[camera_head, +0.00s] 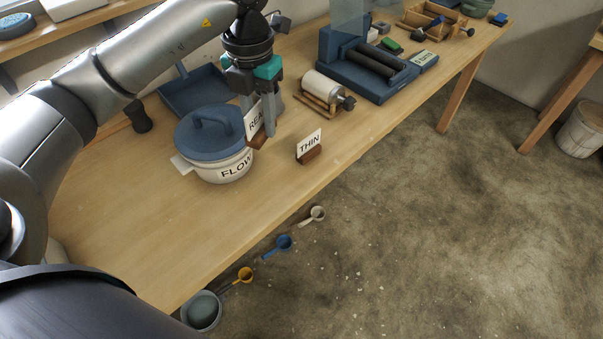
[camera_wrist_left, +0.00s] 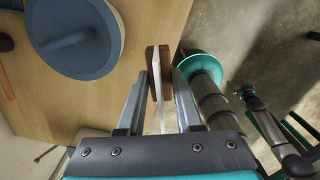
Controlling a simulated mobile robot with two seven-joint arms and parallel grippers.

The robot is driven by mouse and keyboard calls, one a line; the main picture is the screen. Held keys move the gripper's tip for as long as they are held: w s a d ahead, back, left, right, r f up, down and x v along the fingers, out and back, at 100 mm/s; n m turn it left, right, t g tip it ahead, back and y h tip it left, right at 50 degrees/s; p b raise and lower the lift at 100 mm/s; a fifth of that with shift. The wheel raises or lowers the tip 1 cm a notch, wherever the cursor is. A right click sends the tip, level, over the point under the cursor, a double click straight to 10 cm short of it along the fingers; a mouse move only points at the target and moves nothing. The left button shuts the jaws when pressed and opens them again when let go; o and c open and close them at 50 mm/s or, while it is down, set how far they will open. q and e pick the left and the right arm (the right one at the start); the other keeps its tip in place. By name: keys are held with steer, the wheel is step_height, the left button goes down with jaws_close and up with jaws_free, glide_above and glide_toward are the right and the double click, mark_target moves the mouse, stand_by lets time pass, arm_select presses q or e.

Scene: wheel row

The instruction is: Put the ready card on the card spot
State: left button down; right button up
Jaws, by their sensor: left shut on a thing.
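The ready card (camera_head: 254,120) is a white card with "REA" readable, in a small brown wooden base (camera_head: 258,141). My left gripper (camera_head: 257,119) points down and is shut on it, beside the lidded pot. A finger hides part of its lettering. In the left wrist view the card (camera_wrist_left: 157,80) stands edge-on between the fingers (camera_wrist_left: 158,100), its base beyond the fingertips. I cannot tell whether the base touches the table. No marked card spot can be made out. My right gripper is not in view.
A white pot (camera_head: 227,172) marked "FLOW" with a blue lid (camera_head: 209,133) stands close left of the card. A "THIN" card (camera_head: 309,144) stands to the right. A roller (camera_head: 326,88) and blue press (camera_head: 368,72) are behind. Bare table (camera_head: 150,235) lies front-left.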

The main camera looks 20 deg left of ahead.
arm_select(q)
steer(key=shift+w+d+f, duration=0.15)
steer(key=shift+f, duration=0.15)
step_height(320, 180, down, 6)
steer(key=b, duration=0.2)
glide_above(273, 197)
step_height(273, 197, down, 9)
steer(key=shift+r, duration=0.15)
steer(key=shift+f+b, duration=0.6)
steer(key=shift+f, duration=1.7)
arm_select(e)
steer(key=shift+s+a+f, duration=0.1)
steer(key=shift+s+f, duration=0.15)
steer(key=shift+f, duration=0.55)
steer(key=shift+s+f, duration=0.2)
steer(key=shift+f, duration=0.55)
arm_select(q)
steer(key=shift+f, duration=0.1)
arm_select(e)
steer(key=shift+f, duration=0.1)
arm_select(q)
steer(key=c, duration=1)
jaws_free()
steer(key=shift+f, duration=0.1)
steer(key=shift+c, duration=0.2)
steer(key=o, duration=0.5)
steer(key=shift+c, duration=0.2)
